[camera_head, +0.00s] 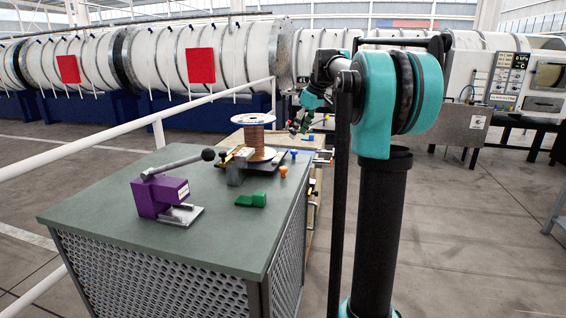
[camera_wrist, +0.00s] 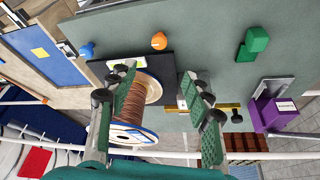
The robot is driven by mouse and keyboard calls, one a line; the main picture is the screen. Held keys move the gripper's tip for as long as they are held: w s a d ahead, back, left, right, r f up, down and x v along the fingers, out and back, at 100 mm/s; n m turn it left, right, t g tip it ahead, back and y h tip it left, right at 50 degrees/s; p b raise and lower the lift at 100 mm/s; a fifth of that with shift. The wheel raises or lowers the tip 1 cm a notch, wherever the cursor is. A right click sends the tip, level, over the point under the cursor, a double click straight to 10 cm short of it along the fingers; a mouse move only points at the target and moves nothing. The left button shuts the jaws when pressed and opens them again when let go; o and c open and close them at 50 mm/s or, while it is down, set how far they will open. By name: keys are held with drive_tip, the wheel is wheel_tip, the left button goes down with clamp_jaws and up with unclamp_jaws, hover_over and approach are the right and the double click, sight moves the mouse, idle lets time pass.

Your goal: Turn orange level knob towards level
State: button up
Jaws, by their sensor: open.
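The orange level knob (camera_head: 283,171) stands near the right edge of the grey-green bench top, beside the black base of the spool device. It also shows in the wrist view (camera_wrist: 159,41), beyond the fingertips and roughly between them. My gripper (camera_wrist: 158,72) is open, its two green fingers spread wide, touching nothing that I can make out. The copper-wound spool (camera_head: 255,138) stands upright on the device; in the wrist view the spool (camera_wrist: 132,108) appears between the fingers, further away.
A blue knob (camera_head: 293,153) is near the orange one. A green block (camera_head: 251,199) and a purple lever press (camera_head: 160,194) sit on the bench top (camera_head: 120,222). A wooden-sided table with a blue panel (camera_wrist: 45,50) lies beyond. A white railing (camera_head: 110,148) runs alongside the bench.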

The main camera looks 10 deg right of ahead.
approach(283, 168)
drive_tip(key=x, duration=0.8)
drive_tip(key=shift+w+f, duration=0.1)
drive_tip(key=shift+f, duration=0.15)
drive_tip(key=c, duration=1.1)
drive_tip(key=shift+m, duration=0.4)
